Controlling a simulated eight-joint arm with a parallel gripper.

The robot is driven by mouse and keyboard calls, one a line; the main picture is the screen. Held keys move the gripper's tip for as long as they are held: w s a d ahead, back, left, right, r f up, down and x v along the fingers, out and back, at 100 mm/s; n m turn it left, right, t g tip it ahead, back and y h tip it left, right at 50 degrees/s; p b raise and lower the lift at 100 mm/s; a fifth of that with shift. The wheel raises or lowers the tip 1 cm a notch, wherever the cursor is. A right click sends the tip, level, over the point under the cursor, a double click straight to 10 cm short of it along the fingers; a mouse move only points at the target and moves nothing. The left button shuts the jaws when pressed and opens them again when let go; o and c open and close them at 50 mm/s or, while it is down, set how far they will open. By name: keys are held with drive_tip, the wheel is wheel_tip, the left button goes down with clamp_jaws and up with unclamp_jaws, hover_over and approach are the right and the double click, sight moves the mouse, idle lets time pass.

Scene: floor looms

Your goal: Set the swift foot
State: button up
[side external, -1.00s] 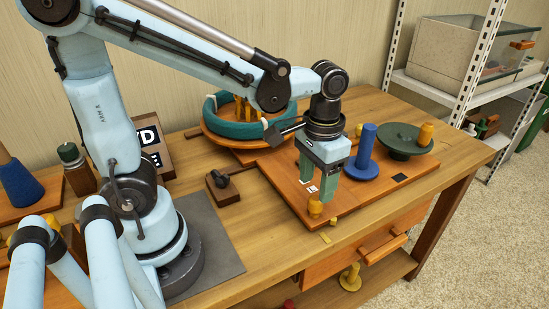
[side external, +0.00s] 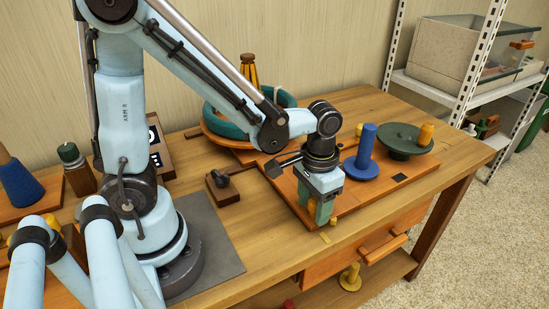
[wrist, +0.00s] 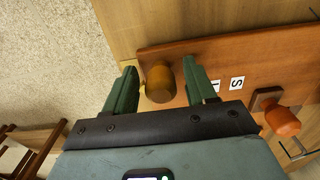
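I cannot tell for sure which part is the swift foot. An amber rounded knob (wrist: 159,83) stands near the corner of the reddish-brown board (wrist: 225,62), between my gripper's fingers in the wrist view. My gripper (wrist: 159,68) is open, with a green finger on each side of the knob and a visible gap to the right finger. In the side view my gripper (side external: 321,217) points down at the front corner of the board (side external: 352,195), and its fingers mostly hide the knob. Two white tags (wrist: 237,83), lettered S and T, lie on the board to the right.
An orange knob (wrist: 283,122) on a dark block sits farther along the board. A blue spool (side external: 365,150) and a green disc (side external: 403,139) with an amber knob (side external: 426,133) stand right of my gripper. A teal ring (side external: 283,97) lies behind. A small yellow peg (side external: 333,222) is close by.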

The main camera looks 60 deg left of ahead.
clamp_jaws()
drive_tip(key=shift+s, duration=1.5)
drive_tip(key=shift+o, duration=0.6)
unclamp_jaws()
drive_tip(key=shift+r, duration=0.1)
wheel_tip(320, 180, up, 12)
